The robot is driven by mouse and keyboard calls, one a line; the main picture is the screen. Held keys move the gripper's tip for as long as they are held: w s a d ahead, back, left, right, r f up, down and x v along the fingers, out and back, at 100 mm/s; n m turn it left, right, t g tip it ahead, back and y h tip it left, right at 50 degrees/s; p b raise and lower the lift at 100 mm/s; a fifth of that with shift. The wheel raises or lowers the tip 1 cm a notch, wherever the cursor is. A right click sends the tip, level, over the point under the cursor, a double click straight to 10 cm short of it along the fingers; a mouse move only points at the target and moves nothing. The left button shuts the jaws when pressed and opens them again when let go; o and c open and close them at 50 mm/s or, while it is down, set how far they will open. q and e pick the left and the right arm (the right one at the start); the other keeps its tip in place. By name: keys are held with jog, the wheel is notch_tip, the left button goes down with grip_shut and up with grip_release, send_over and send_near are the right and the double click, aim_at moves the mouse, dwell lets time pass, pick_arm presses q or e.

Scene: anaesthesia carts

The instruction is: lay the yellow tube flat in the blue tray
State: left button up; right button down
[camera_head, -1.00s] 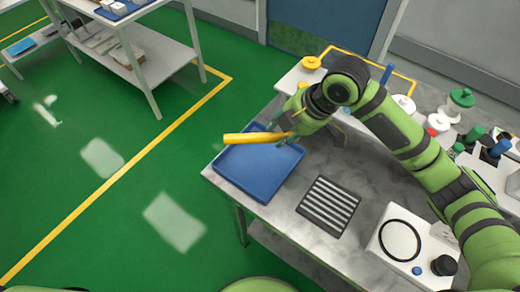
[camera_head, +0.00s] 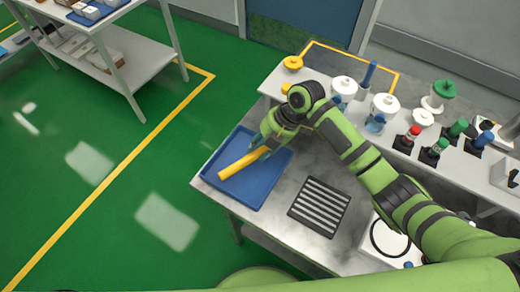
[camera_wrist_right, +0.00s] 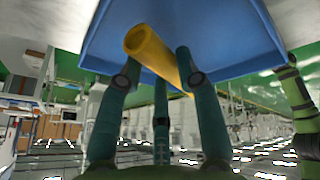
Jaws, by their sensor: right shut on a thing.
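The yellow tube (camera_head: 240,164) lies slantwise across the blue tray (camera_head: 262,187) in the head view, inside the tray's outline. My right gripper (camera_head: 270,146) is shut on the tube near its upper right end. In the right wrist view the tube (camera_wrist_right: 150,50) shows between the fingers of my right gripper (camera_wrist_right: 157,66), its hollow round end facing the camera. The blue tray (camera_wrist_right: 225,35) is close behind it. I cannot tell whether the tube touches the tray floor. My left gripper is not in view.
A black striped rack (camera_head: 319,206) is right of the tray on the grey table (camera_head: 285,226). A raised white shelf behind holds jars, a yellow lidded pot (camera_head: 292,63) and several coloured-cap bottles. A white shelf cart (camera_head: 125,65) stands apart at the upper left.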

notch_tip(320, 180, down, 2)
jog(key=shift+f, duration=0.25)
jog(key=shift+f, duration=0.1)
